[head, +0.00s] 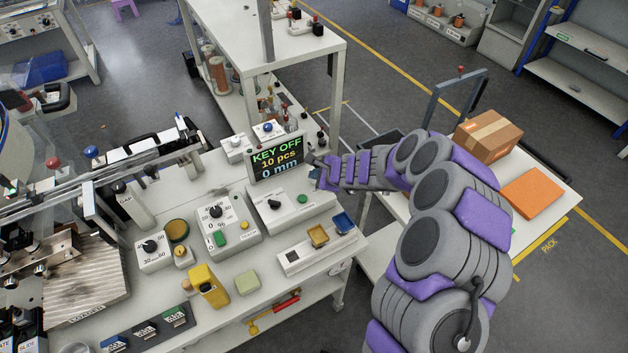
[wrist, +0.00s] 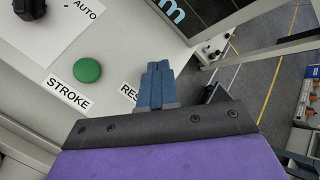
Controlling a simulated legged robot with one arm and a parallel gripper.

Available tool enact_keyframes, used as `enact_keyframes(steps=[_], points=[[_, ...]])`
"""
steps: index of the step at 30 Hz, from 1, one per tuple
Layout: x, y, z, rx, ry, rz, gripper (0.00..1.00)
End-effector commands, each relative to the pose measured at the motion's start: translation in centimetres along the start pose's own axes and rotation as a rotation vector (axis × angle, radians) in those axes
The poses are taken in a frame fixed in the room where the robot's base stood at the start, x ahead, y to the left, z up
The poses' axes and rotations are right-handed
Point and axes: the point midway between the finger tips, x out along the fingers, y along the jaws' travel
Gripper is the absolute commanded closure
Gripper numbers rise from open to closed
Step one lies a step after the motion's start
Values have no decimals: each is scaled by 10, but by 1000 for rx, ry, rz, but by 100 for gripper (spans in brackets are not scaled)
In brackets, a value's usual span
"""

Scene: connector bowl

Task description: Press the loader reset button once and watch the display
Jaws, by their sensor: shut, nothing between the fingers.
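The display (head: 277,160) stands upright on the white bench and reads "KEY OFF", "10 pcs" and "0 mm". Its lower corner (wrist: 172,8) shows at the top of the wrist view. In front of it is the white control box (head: 285,222) with a black knob and a green button (wrist: 87,70) labelled STROKE. A label beginning "RES" (wrist: 129,91) is partly covered by my gripper (wrist: 157,68). My gripper is shut and empty over the box's right end. The button for that label is hidden; I cannot tell whether the fingertips touch it.
Left of the box is another control box (head: 232,244) with a knob and buttons. A tray with yellow and blue pieces (head: 297,257) lies in front. A yellow container (head: 207,284) stands nearer. A cardboard box (head: 487,137) sits on the right table.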

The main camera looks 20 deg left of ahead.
Motion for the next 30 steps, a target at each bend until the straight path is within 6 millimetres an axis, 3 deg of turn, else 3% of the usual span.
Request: enact_keyframes(steps=[30], points=[[7, 5, -6, 1, 0, 0, 100]])
